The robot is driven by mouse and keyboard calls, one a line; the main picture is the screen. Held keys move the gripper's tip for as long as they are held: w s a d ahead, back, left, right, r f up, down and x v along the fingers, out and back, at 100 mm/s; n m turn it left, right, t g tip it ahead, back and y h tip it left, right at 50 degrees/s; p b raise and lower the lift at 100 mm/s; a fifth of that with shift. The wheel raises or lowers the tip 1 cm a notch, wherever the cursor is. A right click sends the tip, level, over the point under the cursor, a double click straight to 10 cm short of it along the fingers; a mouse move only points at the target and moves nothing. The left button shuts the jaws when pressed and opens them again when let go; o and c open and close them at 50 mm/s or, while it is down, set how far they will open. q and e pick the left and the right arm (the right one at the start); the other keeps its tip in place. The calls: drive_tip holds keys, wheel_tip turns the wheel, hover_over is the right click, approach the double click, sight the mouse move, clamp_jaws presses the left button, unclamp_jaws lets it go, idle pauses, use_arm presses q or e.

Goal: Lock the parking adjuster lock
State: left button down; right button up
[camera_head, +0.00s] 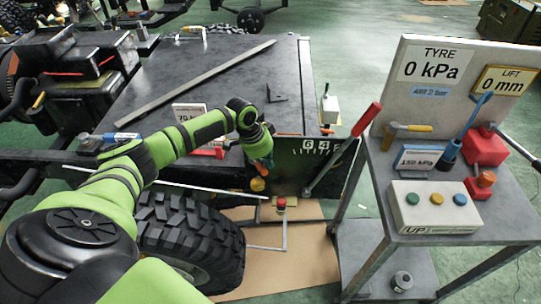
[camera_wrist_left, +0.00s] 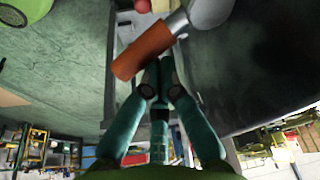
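My left gripper (camera_head: 264,160) is at the dark panel with white scale marks (camera_head: 310,158) beside the big tyre. In the left wrist view its two teal fingers (camera_wrist_left: 164,64) are together at the tips, right by an orange cylindrical handle (camera_wrist_left: 142,52). The handle joins a grey metal rod with a rounded end (camera_wrist_left: 205,12). I cannot tell whether the fingertips touch it, but it is not clearly between them. A yellow-orange knob (camera_head: 257,184) shows below the gripper in the head view. No label marks the parking adjuster lock. My right gripper is not in view.
A black tyre (camera_head: 190,238) stands below my left arm. A red-handled lever (camera_head: 366,120) rises right of the panel. At the right is a grey cart (camera_head: 385,185) with a button box (camera_head: 432,207) and tools. A red-topped post (camera_head: 281,203) stands low in front.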

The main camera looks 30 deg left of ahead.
sight(260, 168)
use_arm(q)
drive_tip(key=s+m, duration=0.1)
drive_tip(key=m, duration=0.1)
drive_tip(key=s+m+g, duration=0.1)
drive_tip(key=shift+a+m+h, duration=0.35)
drive_tip(key=shift+m+h, duration=0.05)
drive_tip(key=shift+s+a, duration=0.2)
drive_tip(key=shift+s, duration=0.1)
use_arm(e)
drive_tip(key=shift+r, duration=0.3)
use_arm(q)
drive_tip(key=shift+s, duration=0.1)
drive_tip(key=shift+p, duration=0.3)
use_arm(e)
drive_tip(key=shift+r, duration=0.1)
